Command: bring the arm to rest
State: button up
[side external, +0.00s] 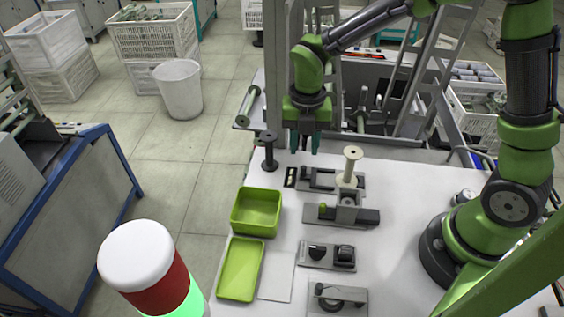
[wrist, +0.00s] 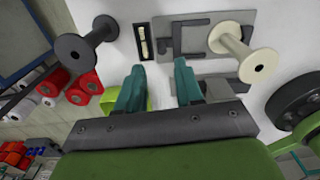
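My gripper (side external: 305,143) hangs fingers down above the far end of the white table (side external: 277,262). In the wrist view its two teal fingers (wrist: 158,85) stand well apart with nothing between them.
A deep green bin (side external: 256,229) and a shallow green tray (side external: 240,269) lie along the table's left side. A switch panel (side external: 327,255) and another small device (side external: 337,298) sit nearer. A signal light (side external: 137,255) stands in the foreground. Metal frame uprights (side external: 337,85) rise behind my gripper.

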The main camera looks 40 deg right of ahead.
jog(key=shift+r, duration=0.35)
jog(key=shift+m, duration=0.9)
jog(key=shift+s+f+m, duration=0.25)
jog(key=shift+s+m, duration=0.1)
jog(key=shift+m, duration=0.75)
jog(key=s+d+r+m+t+y, duration=0.1)
jog(key=s+d+r+m+t, duration=0.2)
jog(key=m, duration=1)
jog(key=s+d+r+m+t+y, duration=0.1)
jog(key=s+r+m+t, duration=0.3)
jog(key=s+r+m, duration=0.5)
jog(key=shift+s+d+r+m, duration=0.35)
jog(key=shift+d+r+m, duration=0.55)
jog(key=shift+r+m, duration=1.25)
